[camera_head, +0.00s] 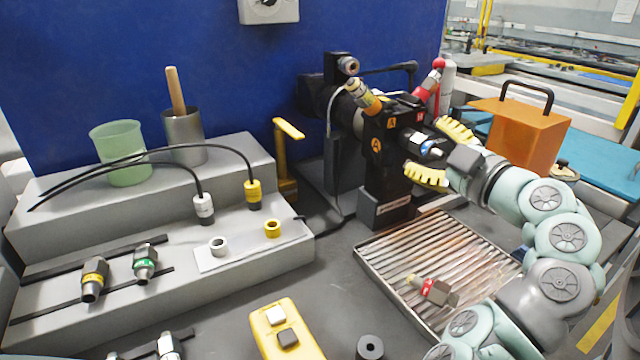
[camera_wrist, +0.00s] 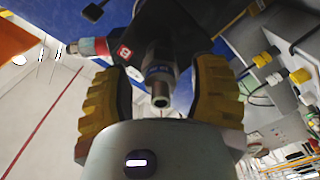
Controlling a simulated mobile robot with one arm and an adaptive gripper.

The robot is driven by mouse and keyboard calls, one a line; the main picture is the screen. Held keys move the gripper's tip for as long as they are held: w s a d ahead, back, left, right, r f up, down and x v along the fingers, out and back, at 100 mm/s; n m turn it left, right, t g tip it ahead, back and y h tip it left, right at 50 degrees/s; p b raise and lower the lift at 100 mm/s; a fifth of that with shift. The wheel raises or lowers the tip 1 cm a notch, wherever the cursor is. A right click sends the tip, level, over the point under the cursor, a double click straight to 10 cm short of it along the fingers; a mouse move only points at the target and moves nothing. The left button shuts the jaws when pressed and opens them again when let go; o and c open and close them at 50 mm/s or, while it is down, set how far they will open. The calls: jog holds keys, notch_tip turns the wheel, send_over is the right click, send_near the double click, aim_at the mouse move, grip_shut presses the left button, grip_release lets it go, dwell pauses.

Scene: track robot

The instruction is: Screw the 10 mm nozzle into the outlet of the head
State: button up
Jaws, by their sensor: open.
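The black head (camera_head: 379,165), with orange labels, stands on its mount beside the drip tray. A grey metal nozzle with a blue band (camera_head: 427,147) sits at the head's outlet, pointing towards my gripper. In the wrist view the nozzle (camera_wrist: 160,88) points at the camera; the print on its band is too small to read, and its seating depth is hidden. My gripper (camera_head: 432,152) is open, its yellow ribbed fingers on either side of the nozzle with gaps. Other nozzles have a yellow band (camera_head: 94,279), a green band (camera_head: 145,263) and a red band (camera_head: 436,291).
The yellow- and green-banded nozzles lie on the grey stepped rack (camera_head: 60,262). The red-banded one lies in the ribbed drip tray (camera_head: 400,247). A yellow device (camera_head: 283,335) and a black ring (camera_head: 369,347) are at the front. An orange box (camera_head: 522,130) stands behind my arm.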

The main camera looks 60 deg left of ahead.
jog(key=shift+f+n+b, duration=0.15)
jog(key=shift+n+b, duration=0.75)
jog(key=shift+b, duration=0.95)
jog(key=shift+n+b, duration=0.4)
jog(key=shift+b, duration=0.55)
